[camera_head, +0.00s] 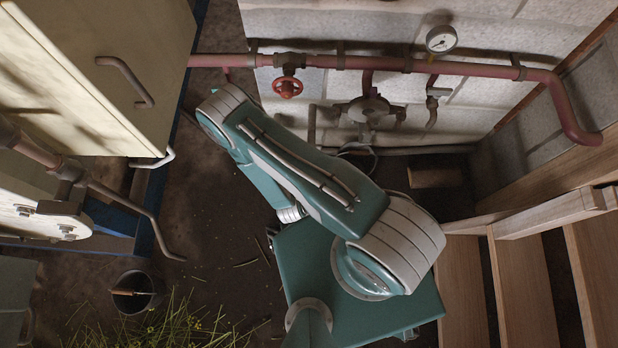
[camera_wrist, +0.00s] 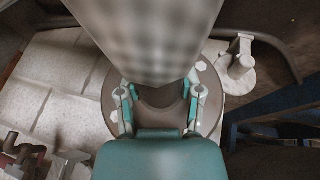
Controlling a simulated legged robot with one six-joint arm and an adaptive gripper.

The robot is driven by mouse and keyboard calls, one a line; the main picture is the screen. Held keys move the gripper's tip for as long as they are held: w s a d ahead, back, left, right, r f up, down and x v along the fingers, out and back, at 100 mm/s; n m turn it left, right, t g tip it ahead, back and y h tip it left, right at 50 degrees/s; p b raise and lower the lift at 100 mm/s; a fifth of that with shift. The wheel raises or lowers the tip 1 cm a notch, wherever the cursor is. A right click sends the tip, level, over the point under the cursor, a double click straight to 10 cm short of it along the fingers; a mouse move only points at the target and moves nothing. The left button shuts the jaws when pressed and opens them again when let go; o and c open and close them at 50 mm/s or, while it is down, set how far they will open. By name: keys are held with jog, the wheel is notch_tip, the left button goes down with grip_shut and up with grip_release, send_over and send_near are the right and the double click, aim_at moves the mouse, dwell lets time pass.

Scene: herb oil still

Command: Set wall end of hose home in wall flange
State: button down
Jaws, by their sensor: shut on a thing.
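In the wrist view, a wide grey hose (camera_wrist: 150,35) with a woven-looking, blurred surface runs from the top edge down between my fingers. My gripper (camera_wrist: 160,105) is shut on the hose near its end, one teal-padded finger on each side. A round brownish wall flange (camera_wrist: 214,90) with pale bolt heads lies behind the fingers, roughly centred on the hose end. The hose and my gripper hide the flange's middle, so I cannot tell whether the hose end is seated or apart from it. In the head view my arm hides my gripper.
A pink pipe (camera_head: 460,68) with a red handwheel (camera_head: 287,87) and a gauge (camera_head: 441,39) crosses the block wall. Wooden slats (camera_head: 520,280) stand at the right and a cream cabinet (camera_head: 105,65) at the left. A dark bucket (camera_head: 138,291) and cut herbs lie on the floor.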

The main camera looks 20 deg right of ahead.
jog(key=shift+r, duration=2.1)
jog(key=shift+w, duration=0.1)
